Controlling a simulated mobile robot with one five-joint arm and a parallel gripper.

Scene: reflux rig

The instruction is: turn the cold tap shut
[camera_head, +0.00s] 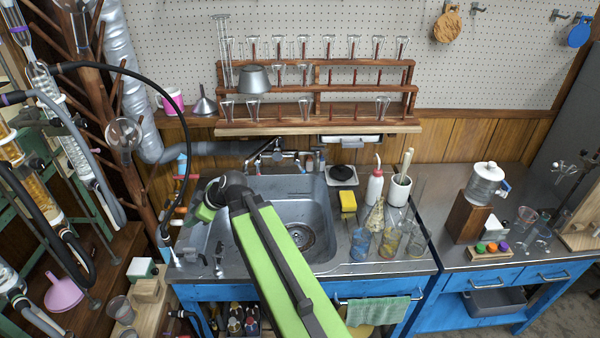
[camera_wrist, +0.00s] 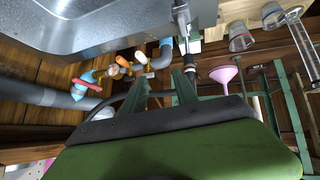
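A row of small taps on pipework left of the sink shows in the head view, with a red handle (camera_head: 187,177) and blue-collared pipe. In the wrist view the same pipework has a red lever (camera_wrist: 90,84), orange knobs (camera_wrist: 123,60) and blue collars (camera_wrist: 88,75). I cannot tell which of these is the cold tap. My gripper (camera_wrist: 160,80) is open and empty, its two fingers apart below the orange knobs in the wrist view, not touching them. In the head view my gripper (camera_head: 207,208) is over the sink's left side, its fingertips largely hidden.
The metal sink (camera_head: 320,195) lies under my arm, with a faucet (camera_head: 277,152) at its back. A wooden drying rack (camera_head: 135,215) and hoses crowd the left. A pink funnel (camera_wrist: 224,74) and a beaker (camera_wrist: 241,38) show in the wrist view. Bottles (camera_head: 375,185) stand right of the sink.

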